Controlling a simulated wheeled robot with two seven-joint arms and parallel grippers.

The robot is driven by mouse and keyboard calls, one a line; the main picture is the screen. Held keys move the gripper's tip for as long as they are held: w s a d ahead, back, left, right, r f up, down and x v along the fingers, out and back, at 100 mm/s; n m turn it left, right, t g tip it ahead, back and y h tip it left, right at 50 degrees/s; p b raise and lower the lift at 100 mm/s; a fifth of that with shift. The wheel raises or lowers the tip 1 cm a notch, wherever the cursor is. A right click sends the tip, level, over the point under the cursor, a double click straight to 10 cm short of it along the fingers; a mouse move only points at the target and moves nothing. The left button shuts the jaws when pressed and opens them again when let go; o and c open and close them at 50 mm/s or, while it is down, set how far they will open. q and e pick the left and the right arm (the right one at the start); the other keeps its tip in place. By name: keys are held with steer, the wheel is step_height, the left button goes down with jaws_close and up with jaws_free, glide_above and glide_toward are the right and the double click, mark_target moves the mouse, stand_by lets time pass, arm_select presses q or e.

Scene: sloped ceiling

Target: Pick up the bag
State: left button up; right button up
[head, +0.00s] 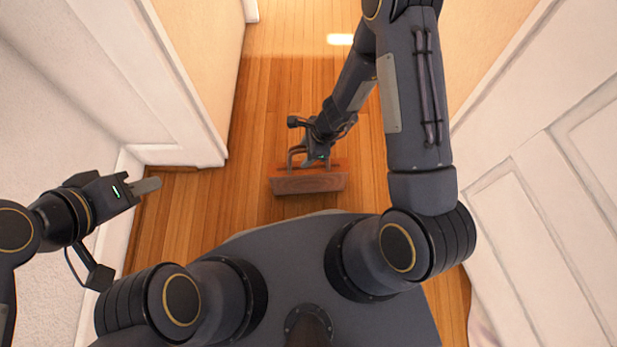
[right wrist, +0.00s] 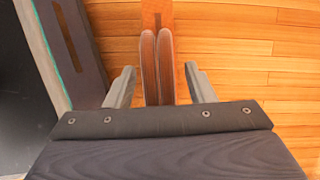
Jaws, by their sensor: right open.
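A brown bag (head: 308,182) stands on the wooden floor just in front of my base in the head view, with its handles up. In the right wrist view, its two brown handle straps (right wrist: 157,62) stand side by side between my fingers. My right gripper (head: 308,161) reaches down over the bag from above. It is open, and in the right wrist view its two fingers (right wrist: 160,80) are on either side of the handles with gaps visible. My left gripper (head: 150,185) is away to the left, near the wall, and its finger gap cannot be made out.
The wooden floor (head: 285,120) continues clear beyond the bag through a narrow passage. A white door frame (head: 185,85) and wall close in on the left. A white panelled door (head: 540,190) stands on the right.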

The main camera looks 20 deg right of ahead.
steer(key=shift+f+b, duration=0.25)
steer(key=shift+b, duration=0.05)
steer(key=shift+c, duration=0.3)
jaws_close()
stand_by(1.2)
